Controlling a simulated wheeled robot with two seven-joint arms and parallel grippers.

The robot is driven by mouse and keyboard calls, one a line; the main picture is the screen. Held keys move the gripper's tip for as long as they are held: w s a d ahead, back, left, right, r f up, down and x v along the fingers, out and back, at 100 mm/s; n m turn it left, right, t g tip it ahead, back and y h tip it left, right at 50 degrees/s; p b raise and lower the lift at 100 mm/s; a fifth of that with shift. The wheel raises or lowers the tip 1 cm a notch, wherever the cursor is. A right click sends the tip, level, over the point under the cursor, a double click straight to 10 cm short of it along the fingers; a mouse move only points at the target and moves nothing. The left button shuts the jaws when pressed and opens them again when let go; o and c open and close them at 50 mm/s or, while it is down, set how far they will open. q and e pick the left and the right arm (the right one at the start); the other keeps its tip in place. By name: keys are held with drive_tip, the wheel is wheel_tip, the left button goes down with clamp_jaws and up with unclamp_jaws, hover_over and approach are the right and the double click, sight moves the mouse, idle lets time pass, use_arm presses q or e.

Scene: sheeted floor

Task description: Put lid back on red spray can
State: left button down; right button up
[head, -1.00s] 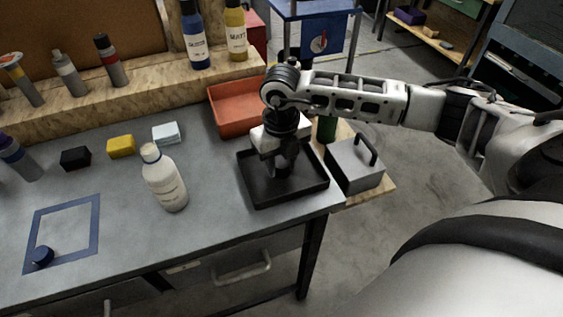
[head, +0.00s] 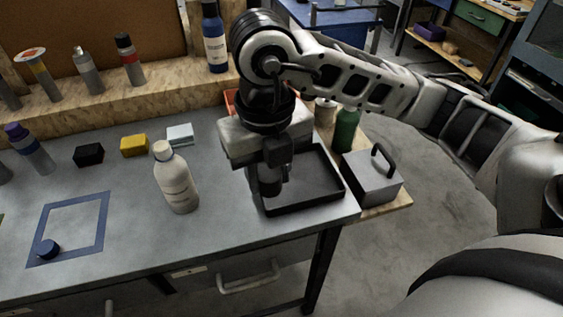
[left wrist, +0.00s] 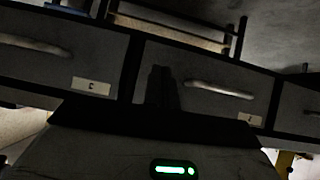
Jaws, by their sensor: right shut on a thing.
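A grey can with a red band and dark top (head: 130,62) stands upright on the wooden ledge at the back left. It is the only red-marked can I make out, and I cannot tell whether its dark top is a lid. My right gripper (head: 268,186) points down at the left side of the black tray (head: 310,203), shut on a small dark thing mostly hidden by the fingers. I cannot make out whether that is the lid. In the left wrist view, my left gripper (left wrist: 161,88) is a dark shape before the drawers.
A white bottle (head: 176,180) stands between the gripper and the blue outline. Black (head: 89,155), yellow (head: 134,146) and pale (head: 180,135) blocks lie behind it. Other cans (head: 88,72) share the ledge. A grey box with handle (head: 372,180) and a green bottle (head: 346,130) are at right.

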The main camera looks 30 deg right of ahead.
use_arm(q)
drive_tip(key=shift+s+f, duration=0.1)
use_arm(e)
drive_tip(key=shift+s+a+r, duration=0.3)
drive_tip(key=shift+s+a, duration=0.05)
drive_tip(key=shift+a, duration=0.1)
